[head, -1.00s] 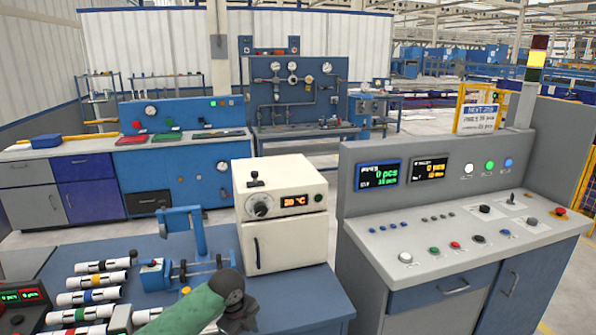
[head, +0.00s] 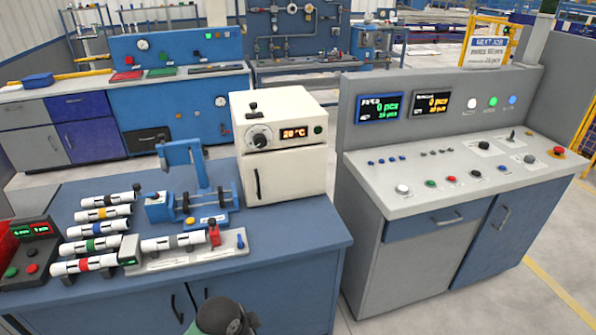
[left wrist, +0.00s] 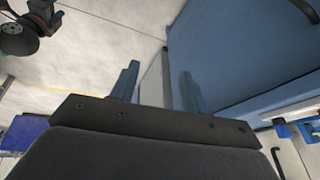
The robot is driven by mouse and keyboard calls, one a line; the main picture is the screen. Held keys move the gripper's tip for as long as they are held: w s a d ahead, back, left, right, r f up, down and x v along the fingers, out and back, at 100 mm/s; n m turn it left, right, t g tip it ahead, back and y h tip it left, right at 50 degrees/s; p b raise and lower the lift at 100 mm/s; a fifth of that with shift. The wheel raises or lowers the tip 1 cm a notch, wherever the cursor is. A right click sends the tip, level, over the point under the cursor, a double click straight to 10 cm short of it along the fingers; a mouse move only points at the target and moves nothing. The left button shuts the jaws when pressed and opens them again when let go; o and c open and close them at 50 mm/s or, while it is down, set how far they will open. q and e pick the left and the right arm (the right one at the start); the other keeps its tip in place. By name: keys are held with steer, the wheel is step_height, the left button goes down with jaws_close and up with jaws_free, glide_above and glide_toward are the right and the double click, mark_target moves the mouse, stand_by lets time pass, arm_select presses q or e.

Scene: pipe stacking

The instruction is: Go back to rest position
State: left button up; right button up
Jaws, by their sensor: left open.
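My left gripper (left wrist: 159,75) shows in the left wrist view. Its two fingers stand apart with nothing between them, near a blue cabinet face (left wrist: 240,60) and pale floor. In the head view only a dark, rounded part of my arm (head: 222,318) shows at the bottom edge, in front of the workbench (head: 290,235); no fingers show there. On the bench several white pipes with coloured bands (head: 98,229) lie in a row at the left. Another white pipe (head: 160,244) lies in a fixture with a red-and-black end piece (head: 214,233).
A blue clamp stand (head: 190,180) and a cream oven (head: 285,150) stand at the back of the bench. A grey control console (head: 400,235) stands to the right, with a floor gap between. A small button box (head: 28,255) sits at the bench's left end.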

arm_select(q)
steer(key=s+a+n+y, duration=0.1)
steer(key=s+a+n, duration=0.4)
steer(key=s, duration=0.3)
steer(key=s+a+n+y, duration=0.2)
steer(key=s+a+n, duration=0.3)
steer(key=s, duration=0.3)
steer(key=s+d+f+g, duration=0.1)
steer(key=s+f, duration=0.1)
steer(key=f, duration=1.7)
steer(key=s+d+f+g, duration=0.1)
steer(key=s+d+f, duration=0.1)
steer(key=f, duration=1.8)
steer(key=shift+s+d+h, duration=0.3)
steer(key=shift+s, duration=0.1)
